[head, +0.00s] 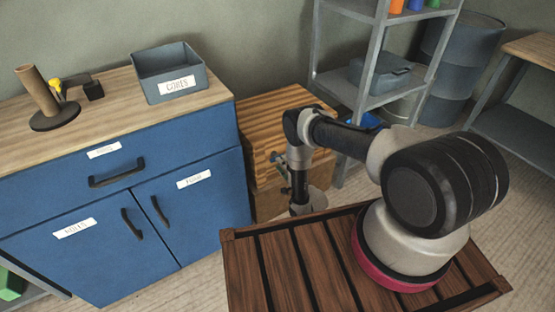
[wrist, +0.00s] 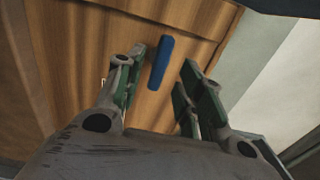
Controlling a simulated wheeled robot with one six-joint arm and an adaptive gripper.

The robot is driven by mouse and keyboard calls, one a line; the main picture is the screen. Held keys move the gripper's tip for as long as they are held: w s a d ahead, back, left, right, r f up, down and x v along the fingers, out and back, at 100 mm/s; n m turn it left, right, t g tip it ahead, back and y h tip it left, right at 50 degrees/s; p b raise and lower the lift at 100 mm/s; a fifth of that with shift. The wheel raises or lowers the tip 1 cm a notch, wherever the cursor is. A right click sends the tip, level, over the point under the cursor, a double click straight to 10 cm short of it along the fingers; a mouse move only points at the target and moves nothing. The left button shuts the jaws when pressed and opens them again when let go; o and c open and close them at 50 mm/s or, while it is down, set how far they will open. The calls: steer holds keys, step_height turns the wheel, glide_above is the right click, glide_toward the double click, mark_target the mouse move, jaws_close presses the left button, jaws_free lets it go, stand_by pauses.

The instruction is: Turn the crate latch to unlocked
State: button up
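A blue bar, the latch (wrist: 161,62), sits on that face, slightly tilted from upright in the picture. My gripper (wrist: 163,68) is open, with one green-padded finger on each side of the latch and a visible gap to both. I cannot tell how far the fingertips are from the face. In the head view my gripper (head: 280,165) is at the crate's front, and the latch cannot be made out clearly.
The blue cabinet (head: 130,195) stands close left of the crate, with a grey bin (head: 150,85) and a tube on a dark base (head: 38,92) on top. A grey shelf rack (head: 368,75) is behind right. Open floor (head: 205,270) shows before the cabinet.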

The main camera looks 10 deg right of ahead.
steer(key=x, duration=0.5)
steer(key=c, duration=0.8)
steer(key=n, duration=0.4)
steer(key=shift+n, duration=0.3)
steer(key=n, duration=0.4)
steer(key=shift+n, duration=0.3)
steer(key=n, duration=0.4)
steer(key=shift+n, duration=2.4)
